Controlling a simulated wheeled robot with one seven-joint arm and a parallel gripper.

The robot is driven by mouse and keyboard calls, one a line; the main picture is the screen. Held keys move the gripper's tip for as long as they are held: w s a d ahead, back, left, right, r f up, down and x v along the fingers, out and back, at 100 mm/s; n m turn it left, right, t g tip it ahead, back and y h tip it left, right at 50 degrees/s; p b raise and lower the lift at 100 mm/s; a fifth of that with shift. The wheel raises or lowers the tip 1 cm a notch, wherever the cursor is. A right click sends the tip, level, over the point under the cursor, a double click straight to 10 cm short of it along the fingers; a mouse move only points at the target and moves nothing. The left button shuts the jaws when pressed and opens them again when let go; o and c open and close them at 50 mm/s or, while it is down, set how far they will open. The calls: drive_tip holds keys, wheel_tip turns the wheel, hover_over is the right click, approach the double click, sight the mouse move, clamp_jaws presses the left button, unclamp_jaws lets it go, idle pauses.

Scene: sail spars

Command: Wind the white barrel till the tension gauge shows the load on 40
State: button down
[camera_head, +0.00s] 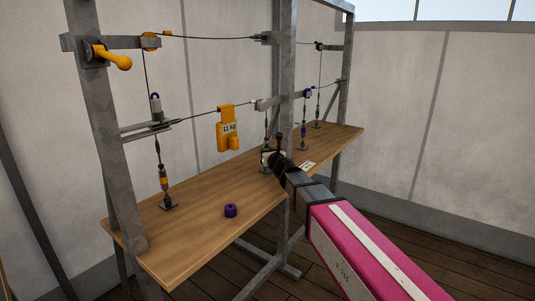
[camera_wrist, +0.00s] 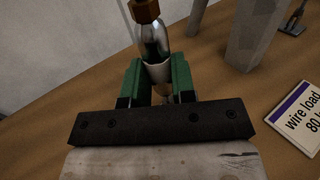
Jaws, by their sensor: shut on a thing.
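The white barrel (camera_wrist: 158,72) stands upright in the wrist view, with shiny metal and a brown nut above it. The green fingers of my gripper (camera_wrist: 160,82) are shut on it from both sides. The barrel's lower end is partly hidden by the gripper. In the head view my gripper (camera_head: 273,158) is at the middle of the bench, at the foot of a vertical wire line; the barrel is mostly hidden there. I cannot make out a tension gauge with a readable load in either view.
A yellow tag (camera_head: 228,128) reading about 13 kg hangs from a wire. A purple knob (camera_head: 231,210) lies on the bench (camera_head: 180,240). Other turnbuckles (camera_head: 164,180) stand left and right. A grey post (camera_wrist: 256,35) is close right of my gripper, beside a "wire load" card (camera_wrist: 300,118).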

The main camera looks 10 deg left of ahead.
drive_tip(key=c, duration=1)
unclamp_jaws()
drive_tip(key=shift+r, duration=0.1)
drive_tip(key=shift+r, duration=0.25)
drive_tip(key=shift+w+d+n+g+y, duration=0.1)
drive_tip(key=shift+d+n+g+y, duration=0.05)
drive_tip(key=shift+n+g+y, duration=0.5)
drive_tip(key=n+g+y, duration=0.2)
drive_tip(key=n+g, duration=0.1)
drive_tip(key=g, duration=0.1)
drive_tip(key=n+g+y, duration=0.2)
drive_tip(key=n+g, duration=0.1)
drive_tip(key=g, duration=0.2)
drive_tip(key=w+n+g+y, duration=0.1)
drive_tip(key=n+g+y, duration=0.1)
drive_tip(key=n+g, duration=0.2)
drive_tip(key=shift+d+g, duration=0.2)
drive_tip(key=shift+g, duration=0.35)
